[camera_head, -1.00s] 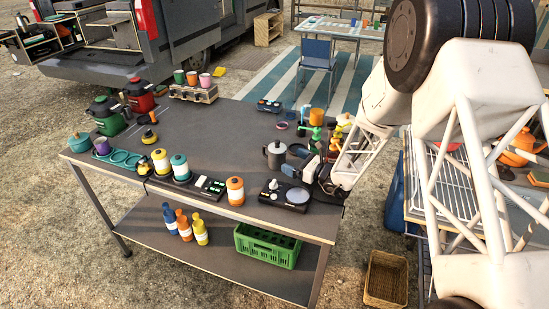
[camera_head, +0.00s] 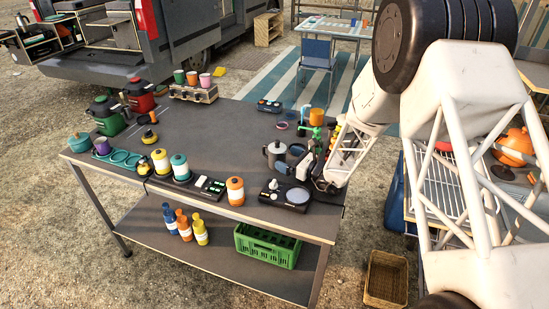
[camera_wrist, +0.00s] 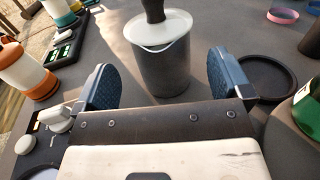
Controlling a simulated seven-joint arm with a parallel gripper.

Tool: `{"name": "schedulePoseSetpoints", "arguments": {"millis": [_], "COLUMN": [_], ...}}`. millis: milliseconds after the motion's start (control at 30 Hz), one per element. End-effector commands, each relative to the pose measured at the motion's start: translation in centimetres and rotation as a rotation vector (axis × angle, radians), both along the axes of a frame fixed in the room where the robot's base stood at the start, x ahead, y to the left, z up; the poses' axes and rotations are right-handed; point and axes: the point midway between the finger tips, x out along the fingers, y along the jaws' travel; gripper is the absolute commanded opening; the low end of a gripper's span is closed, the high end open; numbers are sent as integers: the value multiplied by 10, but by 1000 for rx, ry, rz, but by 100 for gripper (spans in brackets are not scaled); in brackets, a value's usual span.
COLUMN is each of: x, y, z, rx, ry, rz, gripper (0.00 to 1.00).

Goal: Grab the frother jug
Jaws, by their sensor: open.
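The frother jug (camera_head: 274,156) stands upright on the dark table, near its right end. It is dark grey with a pale lid and a black knob. In the wrist view the jug (camera_wrist: 163,68) is straight ahead, and the top of its knob is cut off by the frame edge. My gripper (camera_head: 290,160) is just right of the jug in the head view. In the wrist view my gripper (camera_wrist: 164,80) is open, with one blue-padded finger on each side of the jug's line. Gaps show on both sides, and nothing is held.
A black round dish (camera_wrist: 266,78) lies beyond the right finger. A black device with a pale disc (camera_head: 286,195) sits at the front edge, and an orange-and-white canister (camera_head: 235,191) is left of it. A green item (camera_head: 316,133) stands behind. The table's middle is clear.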

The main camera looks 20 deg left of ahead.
Motion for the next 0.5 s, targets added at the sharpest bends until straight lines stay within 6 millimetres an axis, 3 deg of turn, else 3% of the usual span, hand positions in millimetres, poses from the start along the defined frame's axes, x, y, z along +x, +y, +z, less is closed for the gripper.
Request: {"name": "schedulePoseSetpoints", "arguments": {"millis": [233, 500], "x": [2, 9], "y": [6, 34], "z": [0, -2], "rx": [0, -1], "ry": [0, 1], "rz": [1, 1], "gripper": [96, 96]}}
